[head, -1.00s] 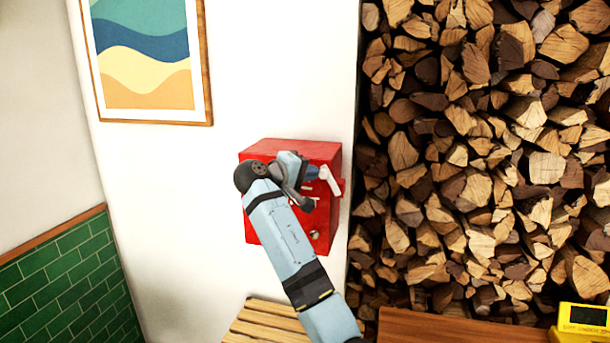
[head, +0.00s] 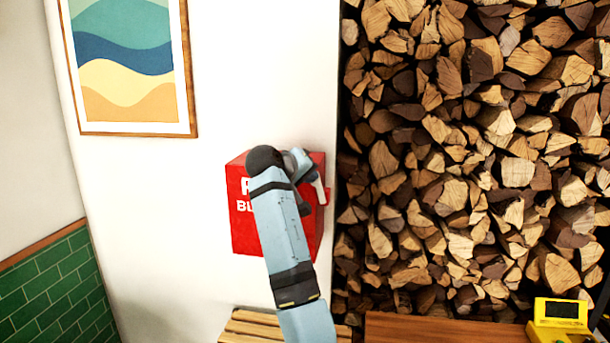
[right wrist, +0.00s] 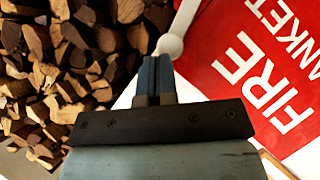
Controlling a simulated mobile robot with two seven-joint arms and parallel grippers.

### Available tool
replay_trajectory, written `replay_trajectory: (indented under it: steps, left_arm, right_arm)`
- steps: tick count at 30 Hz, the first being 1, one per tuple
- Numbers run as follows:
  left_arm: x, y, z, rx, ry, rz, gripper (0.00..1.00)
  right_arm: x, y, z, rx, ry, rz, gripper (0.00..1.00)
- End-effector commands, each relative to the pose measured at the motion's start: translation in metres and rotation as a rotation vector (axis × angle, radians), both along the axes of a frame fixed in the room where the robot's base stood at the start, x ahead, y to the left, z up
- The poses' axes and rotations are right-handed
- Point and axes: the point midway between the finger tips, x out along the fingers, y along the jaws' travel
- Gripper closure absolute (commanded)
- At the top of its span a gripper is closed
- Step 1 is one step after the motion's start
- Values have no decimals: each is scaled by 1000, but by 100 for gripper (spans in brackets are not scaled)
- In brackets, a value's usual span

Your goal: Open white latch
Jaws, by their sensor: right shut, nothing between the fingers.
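A red fire blanket box (head: 242,222) with white lettering is mounted on the white wall. Its white latch (head: 320,190) is at the box's right side, partly behind my right gripper. My right gripper (head: 311,172) is in front of the box's upper right part, close to the latch. In the right wrist view the shut, empty fingers (right wrist: 154,68) point at the latch (right wrist: 178,32), whose rounded end is just beyond the tips. I cannot tell whether they touch. The red box face (right wrist: 225,62) is on the right there. My left gripper is not in view.
Stacked firewood (head: 470,150) fills the right side beside the box. A framed picture (head: 128,75) hangs at upper left. A slatted wooden surface (head: 250,328), a brown ledge (head: 430,328) and a yellow device (head: 560,312) lie below.

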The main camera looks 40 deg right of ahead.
Motion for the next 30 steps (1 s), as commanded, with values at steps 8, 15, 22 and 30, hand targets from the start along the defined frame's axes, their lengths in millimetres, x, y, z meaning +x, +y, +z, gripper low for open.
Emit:
replay_trajectory:
  steps: [8, 15, 22, 30]
  left_arm:
    - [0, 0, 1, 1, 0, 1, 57]
    - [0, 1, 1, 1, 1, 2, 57]
    - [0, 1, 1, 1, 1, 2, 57]
    - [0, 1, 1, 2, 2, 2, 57]
  right_arm:
    - [-2, -2, 1, 22, -27, 0, 100]
    - [-3, -3, 1, 33, -38, 1, 100]
    - [-4, -4, 1, 39, -45, 0, 100]
    - [-4, -4, 1, 44, -51, 0, 100]
